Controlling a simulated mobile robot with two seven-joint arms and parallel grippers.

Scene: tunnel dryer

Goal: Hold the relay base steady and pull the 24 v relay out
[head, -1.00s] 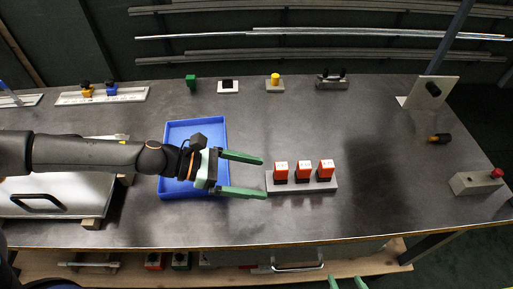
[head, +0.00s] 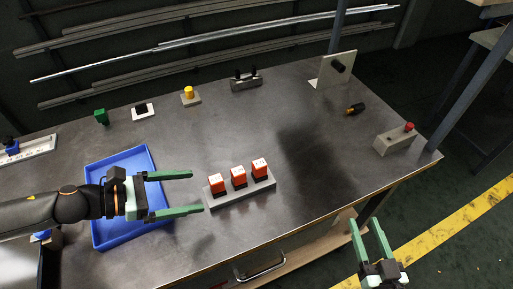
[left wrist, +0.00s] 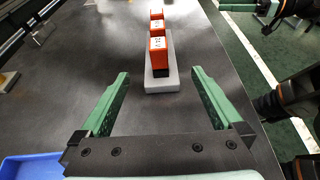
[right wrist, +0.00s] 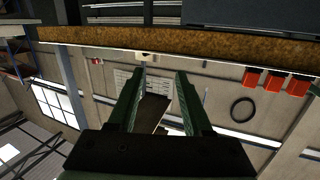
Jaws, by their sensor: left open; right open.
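Three orange-red relays with white labels stand in a row on a grey relay base on the bench: the left one (head: 217,184), the middle one (head: 239,177) and the right one (head: 260,168). The relay base (head: 246,194) shows below them. My right gripper (head: 367,226) is open and empty, beyond the bench's front edge.
A blue tray (head: 113,233) lies under my left arm. Along the back stand a green block (head: 101,117), a yellow button (head: 188,92) and a grey block with black posts (head: 246,83). A red-button box (head: 396,140) stands at the right.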

